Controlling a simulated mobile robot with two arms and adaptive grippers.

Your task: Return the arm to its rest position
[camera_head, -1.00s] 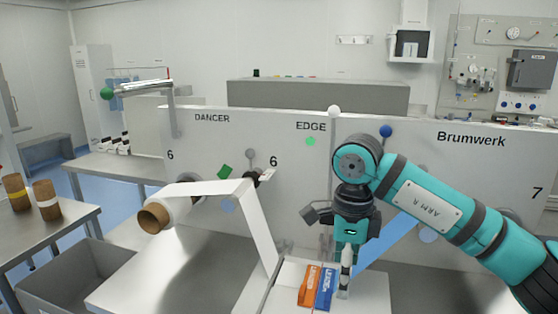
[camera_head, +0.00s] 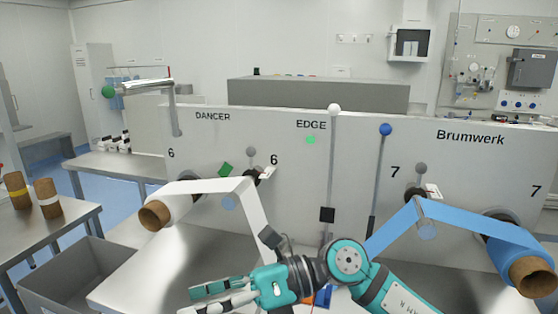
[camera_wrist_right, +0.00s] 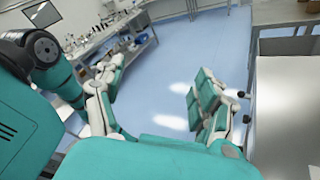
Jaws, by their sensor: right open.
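My right arm, teal with dark joints, comes in from the bottom of the head view and is folded low in front of the machine. Its right gripper (camera_head: 194,302) points left over the lower front of the picture. In the right wrist view the two fingers of this gripper (camera_wrist_right: 160,72) stand wide apart with only blue floor showing between them. It is open and empty. My left arm and gripper do not show in either view.
The machine panel (camera_head: 300,170) stands behind my arm, with a white web roll (camera_head: 170,208) at left and a blue web roll (camera_head: 518,255) at right. Orange and blue packets (camera_head: 322,298) are mostly hidden behind my arm. A grey bin (camera_head: 75,275) stands at lower left.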

